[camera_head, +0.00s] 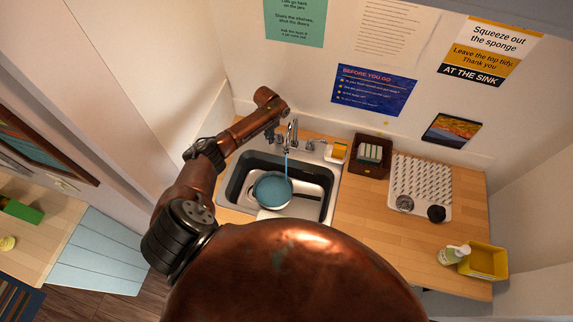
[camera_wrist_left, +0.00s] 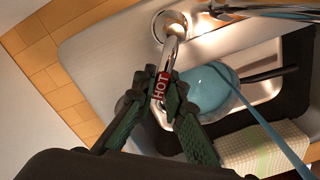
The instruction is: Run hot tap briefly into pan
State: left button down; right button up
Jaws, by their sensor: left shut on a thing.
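The pan (camera_head: 272,190) sits in the sink (camera_head: 236,189), blue inside. In the left wrist view the pan (camera_wrist_left: 209,86) has a dark handle towards the right. A blue stream of water (camera_head: 288,166) falls from the tap (camera_head: 291,134) into the pan. My left gripper (camera_head: 271,133) is at the tap's left side. In the left wrist view, my left gripper (camera_wrist_left: 166,90) is shut on the hot tap lever, whose red label (camera_wrist_left: 160,86) reads HOT. My right gripper is out of view.
A checked cloth (camera_wrist_left: 264,150) hangs at the sink's front edge. Right of the sink are a dark caddy (camera_head: 369,169), a white drying mat (camera_head: 430,172) with small items, a soap bottle (camera_head: 453,254) and a yellow tub (camera_head: 487,261).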

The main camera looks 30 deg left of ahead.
pick_arm(q)
jog(key=m, duration=0.1)
jog(key=w+a+m, duration=0.1)
jog(key=m, duration=0.1)
jog(key=shift+w+a, duration=0.1)
jog(key=shift+a, duration=0.05)
jog(key=m, duration=0.2)
jog(key=w+a+m+b, duration=0.1)
jog(key=shift+a+m, duration=0.1)
jog(key=shift+m, duration=0.3)
jog(key=shift+w+a+m+b, duration=0.3)
jog(key=shift+w+m+b, duration=0.3)
jog(key=shift+m, duration=0.4)
jog(key=shift+w+a+m+b, duration=0.2)
jog(key=shift+m+b, duration=0.35)
jog(key=shift+m, duration=0.55)
jog(key=c, duration=2.4)
grip_release()
jog(key=shift+w+r, duration=0.1)
jog(key=o, duration=1.2)
jog(key=shift+o, duration=0.2)
